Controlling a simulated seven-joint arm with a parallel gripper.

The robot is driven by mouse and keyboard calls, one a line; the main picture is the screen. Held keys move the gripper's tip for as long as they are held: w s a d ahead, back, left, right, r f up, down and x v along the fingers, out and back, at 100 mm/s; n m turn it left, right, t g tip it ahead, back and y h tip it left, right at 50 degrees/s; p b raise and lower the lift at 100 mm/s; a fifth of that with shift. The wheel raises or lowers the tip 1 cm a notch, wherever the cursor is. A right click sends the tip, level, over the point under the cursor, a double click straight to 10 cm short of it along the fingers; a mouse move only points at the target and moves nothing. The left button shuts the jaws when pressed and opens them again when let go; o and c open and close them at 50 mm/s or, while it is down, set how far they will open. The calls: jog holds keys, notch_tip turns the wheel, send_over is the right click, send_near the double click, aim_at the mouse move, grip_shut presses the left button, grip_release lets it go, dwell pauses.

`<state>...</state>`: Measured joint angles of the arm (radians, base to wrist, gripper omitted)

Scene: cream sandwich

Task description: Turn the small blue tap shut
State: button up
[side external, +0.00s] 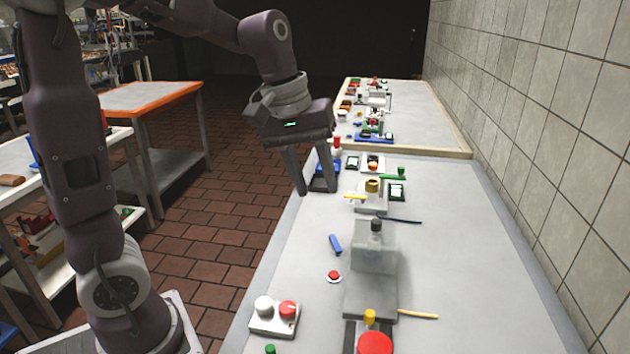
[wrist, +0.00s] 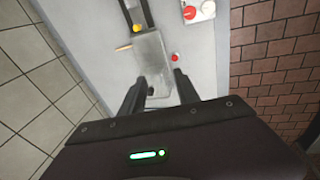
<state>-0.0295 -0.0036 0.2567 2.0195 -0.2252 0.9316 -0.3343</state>
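My gripper (side external: 311,187) is above the left edge of the long grey table (side external: 455,270) in the side view. Its two fingers stand apart with nothing seen between them; the wrist view also shows them apart (wrist: 158,78). A small blue handle-like piece (side external: 336,244) lies on the table, nearer the camera than the gripper and left of a grey block. I cannot tell for sure whether it is the tap. A dark blue lever (side external: 402,220) sticks out right, beyond the block. Another blue part (side external: 328,166) is partly hidden behind a finger. No blue piece shows clearly in the wrist view.
The grey block (side external: 372,262) stands mid-table, with a red button (side external: 334,277) beside it. A white box with a red knob (side external: 288,309) is near the front. A yellow-handled fitting (side external: 372,186) stands farther back. The table's right side is mostly clear along the tiled wall.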

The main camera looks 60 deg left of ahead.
jog(key=w+a+f+n+g, duration=0.1)
jog(key=w+a+f+n, duration=0.1)
jog(key=w+a+f, duration=0.3)
jog(key=n+g+y, duration=0.1)
jog(key=n+g, duration=0.1)
jog(key=n, duration=0.1)
send_near(333, 238)
jog(key=shift+d+f, duration=0.1)
jog(key=shift+d, duration=0.15)
notch_tip(333, 238, down, 7)
jog(key=shift+r, duration=0.1)
jog(key=shift+f, duration=0.3)
grip_shut()
